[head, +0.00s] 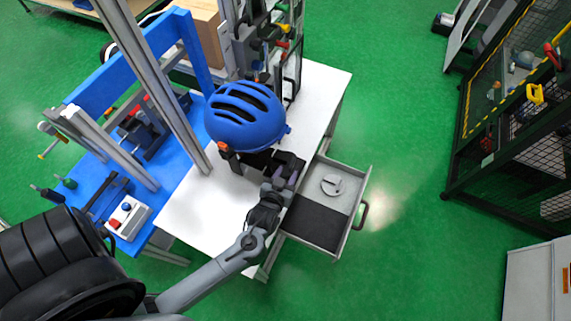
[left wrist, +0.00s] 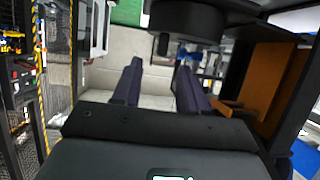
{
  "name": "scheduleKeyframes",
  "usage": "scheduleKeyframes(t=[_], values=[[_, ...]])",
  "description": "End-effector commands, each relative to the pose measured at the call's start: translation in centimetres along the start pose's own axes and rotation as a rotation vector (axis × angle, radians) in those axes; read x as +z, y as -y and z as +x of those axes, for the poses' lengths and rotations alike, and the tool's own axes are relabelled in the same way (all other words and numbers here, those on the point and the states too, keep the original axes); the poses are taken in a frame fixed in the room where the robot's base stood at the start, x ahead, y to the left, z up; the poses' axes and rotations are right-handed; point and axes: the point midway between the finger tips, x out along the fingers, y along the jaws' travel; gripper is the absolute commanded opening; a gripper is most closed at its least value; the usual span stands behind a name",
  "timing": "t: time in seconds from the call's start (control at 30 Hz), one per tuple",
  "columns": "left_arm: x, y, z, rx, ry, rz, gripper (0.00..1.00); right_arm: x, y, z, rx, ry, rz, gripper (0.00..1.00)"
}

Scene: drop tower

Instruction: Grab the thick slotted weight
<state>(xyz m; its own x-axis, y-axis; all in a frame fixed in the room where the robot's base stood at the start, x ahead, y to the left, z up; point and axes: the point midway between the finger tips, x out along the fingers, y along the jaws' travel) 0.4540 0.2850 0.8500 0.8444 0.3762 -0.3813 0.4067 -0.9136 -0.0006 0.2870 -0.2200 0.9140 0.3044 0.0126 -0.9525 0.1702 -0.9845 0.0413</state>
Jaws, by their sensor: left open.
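A light grey round slotted weight (head: 333,185) lies flat in the open drawer (head: 357,205), in the part beyond a dark mat. I cannot judge its thickness from above. My left gripper (head: 284,168) is open, with dark purple fingers, beside the blue helmet and left of the drawer. It is apart from the weight in the drawer. In the left wrist view the two fingers (left wrist: 160,88) are spread with nothing visible between them. A dark round object (left wrist: 187,20) shows beyond them; I cannot tell what it is. My right gripper is not in view.
The blue helmet (head: 245,115) sits at the drop tower over the white table (head: 190,200), close to my gripper. A blue bench (head: 165,180) with a control box (head: 128,217) stands left. A mesh cage (head: 500,120) stands right. Green floor lies clear between drawer and cage.

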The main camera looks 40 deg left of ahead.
Motion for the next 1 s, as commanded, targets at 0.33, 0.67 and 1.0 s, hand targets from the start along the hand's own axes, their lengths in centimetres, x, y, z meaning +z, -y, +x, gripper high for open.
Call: scheduleKeyframes(t=[0.33,0.67,1.0], values=[[0.1,0.1,2.5,0.000,-0.001,0.001,0.43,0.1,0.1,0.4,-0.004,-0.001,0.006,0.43],[0.2,0.1,6.0,0.001,0.001,0.000,0.43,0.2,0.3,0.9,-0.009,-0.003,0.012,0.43],[0.2,0.1,6.1,0.001,0.001,-0.001,0.32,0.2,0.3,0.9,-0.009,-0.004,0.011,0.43]])
